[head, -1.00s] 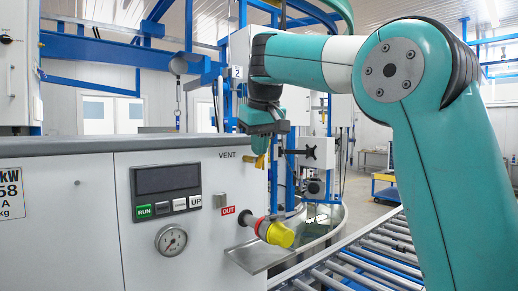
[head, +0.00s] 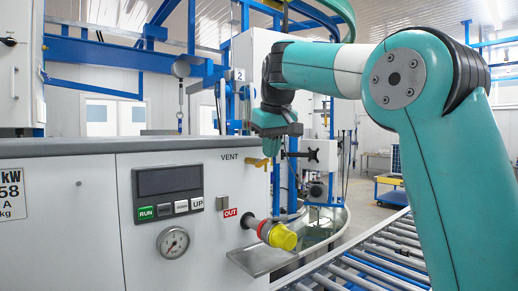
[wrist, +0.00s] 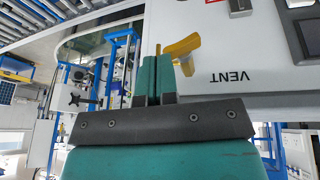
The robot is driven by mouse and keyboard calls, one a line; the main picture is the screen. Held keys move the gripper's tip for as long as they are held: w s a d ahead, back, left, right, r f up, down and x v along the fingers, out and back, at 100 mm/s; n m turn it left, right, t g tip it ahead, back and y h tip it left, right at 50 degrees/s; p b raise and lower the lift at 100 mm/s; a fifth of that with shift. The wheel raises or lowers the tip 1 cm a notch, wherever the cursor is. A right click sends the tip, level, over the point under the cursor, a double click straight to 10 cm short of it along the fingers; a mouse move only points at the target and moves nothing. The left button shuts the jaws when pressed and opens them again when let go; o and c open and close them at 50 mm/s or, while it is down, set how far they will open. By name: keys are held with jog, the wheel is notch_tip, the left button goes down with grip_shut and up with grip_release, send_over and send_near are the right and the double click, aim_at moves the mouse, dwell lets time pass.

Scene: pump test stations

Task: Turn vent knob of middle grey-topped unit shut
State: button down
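My gripper (head: 273,150) is teal, at the unit's right edge, close to the lever's right end. In the wrist view its fingers (wrist: 157,65) stand close together with only a thin dark line between them and hold nothing. I cannot tell whether a finger touches the lever.
The unit's front has a dark display (head: 168,180), a round gauge (head: 173,242) and a yellow-capped outlet (head: 282,237) sticking out beside the OUT label. A roller conveyor (head: 370,255) runs along the right.

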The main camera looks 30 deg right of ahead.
jog(key=shift+d+f, duration=0.4)
jog(key=shift+d, duration=0.1)
dwell(0.6)
jog(key=shift+a+f, duration=0.1)
jog(key=s+d+r+p, duration=0.1)
jog(key=s+d+r, duration=0.1)
jog(key=d+r, duration=0.5)
jog(key=shift+w+p+v, duration=0.3)
jog(key=shift+p+v, duration=0.05)
jog(key=shift+v, duration=1.55)
jog(key=shift+d+r, duration=0.1)
jog(key=shift+d, duration=0.05)
